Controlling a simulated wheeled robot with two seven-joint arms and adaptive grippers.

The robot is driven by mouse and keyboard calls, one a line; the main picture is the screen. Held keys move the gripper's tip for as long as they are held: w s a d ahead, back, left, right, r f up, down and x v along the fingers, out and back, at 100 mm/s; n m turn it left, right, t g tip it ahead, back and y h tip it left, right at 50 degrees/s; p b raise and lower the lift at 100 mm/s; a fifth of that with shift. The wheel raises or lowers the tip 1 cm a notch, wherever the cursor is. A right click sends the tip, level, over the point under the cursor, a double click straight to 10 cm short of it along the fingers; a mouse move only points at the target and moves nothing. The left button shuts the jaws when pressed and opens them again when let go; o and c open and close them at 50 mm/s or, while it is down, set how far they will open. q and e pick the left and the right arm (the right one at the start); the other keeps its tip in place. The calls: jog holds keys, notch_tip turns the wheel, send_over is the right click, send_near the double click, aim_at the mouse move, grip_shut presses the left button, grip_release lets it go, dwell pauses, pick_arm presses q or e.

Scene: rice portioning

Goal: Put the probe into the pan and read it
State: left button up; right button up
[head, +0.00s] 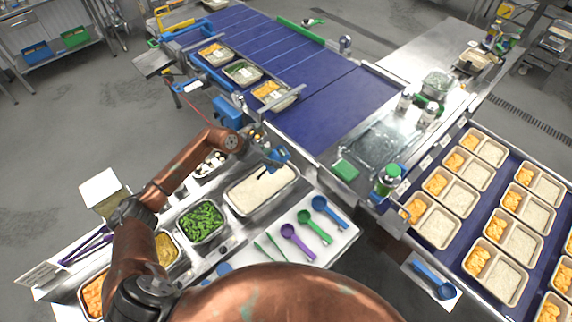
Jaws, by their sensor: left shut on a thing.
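A steel pan of white rice (240,207) sits in the counter in the middle of the head view. My left arm reaches in from the left, and my left gripper (266,151) is over the pan's far edge. It is shut on a blue probe (279,156). The probe's thin dark stem points down and left toward the rice. I cannot tell whether its tip touches the rice, and no reading is legible. My right gripper is not in view.
Pans of green vegetables (203,221) and yellow food (166,248) stand left of the rice. Purple (298,241), green (314,227) and blue scoops (328,212) lie on a white board to its right. A blue conveyor (320,110) with filled trays runs behind; more trays stand at right.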

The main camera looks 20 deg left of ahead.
pick_arm(q)
jog(key=shift+w+a+f, duration=0.1)
jog(key=shift+a+f, duration=0.1)
jog(key=shift+a, duration=0.3)
jog(key=shift+a+f+b, duration=0.25)
jog(key=shift+f+b, duration=0.05)
jog(key=shift+f, duration=0.15)
jog(key=shift+f+b, duration=1)
jog(key=shift+f, duration=0.9)
notch_tip(320, 180, down, 5)
jog(key=b, duration=0.2)
jog(key=shift+r+b, duration=0.15)
jog(key=shift+b, duration=0.15)
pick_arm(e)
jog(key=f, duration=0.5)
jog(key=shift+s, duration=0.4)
pick_arm(q)
jog(key=shift+r, duration=0.1)
dwell(1.6)
jog(key=shift+r+p, duration=2.65)
jog(key=shift+r, duration=2.2)
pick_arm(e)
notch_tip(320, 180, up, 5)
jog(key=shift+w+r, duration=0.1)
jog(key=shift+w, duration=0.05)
pick_arm(q)
jog(key=shift+f, duration=0.1)
